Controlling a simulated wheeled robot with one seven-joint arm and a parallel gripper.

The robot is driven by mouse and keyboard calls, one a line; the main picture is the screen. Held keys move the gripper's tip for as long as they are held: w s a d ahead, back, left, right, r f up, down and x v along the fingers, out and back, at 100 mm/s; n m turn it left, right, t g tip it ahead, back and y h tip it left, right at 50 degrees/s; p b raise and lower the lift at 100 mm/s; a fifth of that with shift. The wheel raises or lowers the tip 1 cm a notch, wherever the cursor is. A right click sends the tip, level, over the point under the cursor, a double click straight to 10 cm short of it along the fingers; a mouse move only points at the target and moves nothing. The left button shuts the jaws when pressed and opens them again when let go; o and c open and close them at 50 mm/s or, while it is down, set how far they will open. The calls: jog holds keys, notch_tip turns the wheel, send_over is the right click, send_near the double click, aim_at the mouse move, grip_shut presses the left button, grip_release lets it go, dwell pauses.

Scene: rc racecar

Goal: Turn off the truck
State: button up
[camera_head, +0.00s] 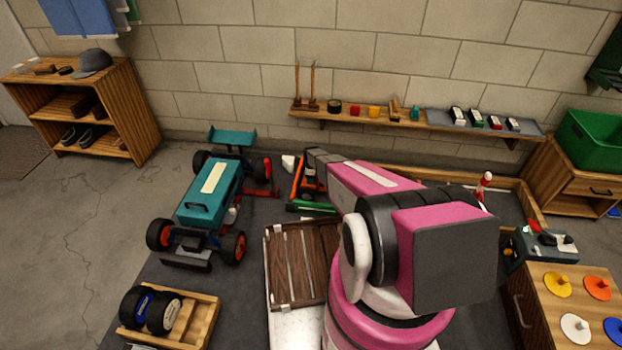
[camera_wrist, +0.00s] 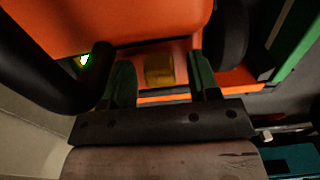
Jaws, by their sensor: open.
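The orange truck (camera_head: 297,184) is beyond my arm in the head view, mostly hidden by it. Its orange body (camera_wrist: 120,20) fills the top of the wrist view. A small yellow block (camera_wrist: 159,69), perhaps its switch, sits on an orange surface of the truck. My gripper (camera_wrist: 161,61) is open, with one green finger on each side of the yellow block. I cannot tell whether either finger touches it. In the head view the fingers are hidden.
A dark tube (camera_wrist: 60,75) is close beside the left finger, and a black wheel (camera_wrist: 231,38) is by the right one. A teal racecar (camera_head: 211,195) stands left of the truck. A slatted wooden crate (camera_head: 290,262) lies nearer. A wall shelf (camera_head: 345,117) runs behind.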

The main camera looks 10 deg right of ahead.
grip_shut()
jog(key=shift+w+a, duration=0.25)
jog(key=shift+a, duration=0.45)
jog(key=shift+w+a, duration=0.2)
jog(key=shift+a, duration=0.45)
grip_release()
jog(key=shift+r, duration=0.1)
notch_tip(320, 180, up, 10)
jog(key=shift+r, duration=0.25)
jog(key=s+d+r+m, duration=0.1)
jog(key=s+r+m, duration=0.6)
jog(key=s+r, duration=1)
jog(key=s+d+r+m, duration=0.1)
jog(key=s+r+m, duration=0.6)
jog(key=s+r, duration=1.1)
jog(key=s, duration=0.3)
jog(key=shift+d, duration=0.25)
